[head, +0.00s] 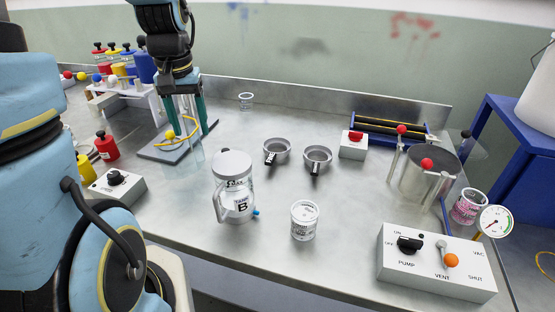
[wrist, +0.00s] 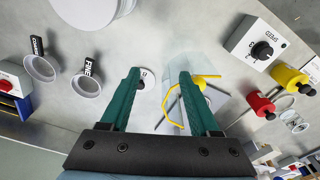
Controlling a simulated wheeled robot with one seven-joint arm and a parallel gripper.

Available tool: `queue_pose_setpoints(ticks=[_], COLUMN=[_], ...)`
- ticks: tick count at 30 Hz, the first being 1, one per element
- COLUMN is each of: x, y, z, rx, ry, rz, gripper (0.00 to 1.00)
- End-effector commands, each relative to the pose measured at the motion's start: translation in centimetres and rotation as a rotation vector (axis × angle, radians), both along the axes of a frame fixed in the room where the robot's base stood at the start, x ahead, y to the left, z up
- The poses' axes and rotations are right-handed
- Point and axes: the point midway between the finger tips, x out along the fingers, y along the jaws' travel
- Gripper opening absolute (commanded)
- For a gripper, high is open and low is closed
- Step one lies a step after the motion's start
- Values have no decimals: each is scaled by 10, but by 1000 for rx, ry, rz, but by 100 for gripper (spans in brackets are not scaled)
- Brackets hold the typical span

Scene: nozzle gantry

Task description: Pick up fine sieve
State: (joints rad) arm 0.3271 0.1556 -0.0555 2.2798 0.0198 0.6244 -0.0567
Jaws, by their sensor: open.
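Two small grey sieves with black handle tags stand side by side mid-table. The fine sieve (head: 277,147) is the left one in the head view. In the wrist view the fine sieve (wrist: 87,86) lies left of my fingers, its tag reading FINE. The coarse sieve (head: 318,156) is the right one, and it also shows in the wrist view (wrist: 40,69) farther left. My gripper (head: 188,127) is open with two green fingers, above the table to the left of the sieves. In the wrist view nothing is held between the fingertips (wrist: 159,74).
A grey plate with a yellow-tubed stand (head: 170,145) and clear cylinder is below my gripper. The lidded jug B (head: 233,190) and a white tub (head: 305,220) stand in front of the sieves. A red-button box (head: 352,148) is right of them.

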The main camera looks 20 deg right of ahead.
Motion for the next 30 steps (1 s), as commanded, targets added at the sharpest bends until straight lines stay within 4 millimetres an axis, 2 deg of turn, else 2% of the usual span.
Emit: queue_pose_setpoints(ticks=[1,6,9,12,16,24,30], x=[7,10,4,-2,-4,-4,-4], y=[-31,-121,-161,-183,-192,-191,-189], z=[-22,-49,-57,-59,-65,-103,-116], rx=[3,21,32,37,41,43,42], ry=[9,45,60,68,74,75,74], rz=[-60,-217,-284,-320,-333,-333,-333], gripper=[62,62,62,62,62,62,62])
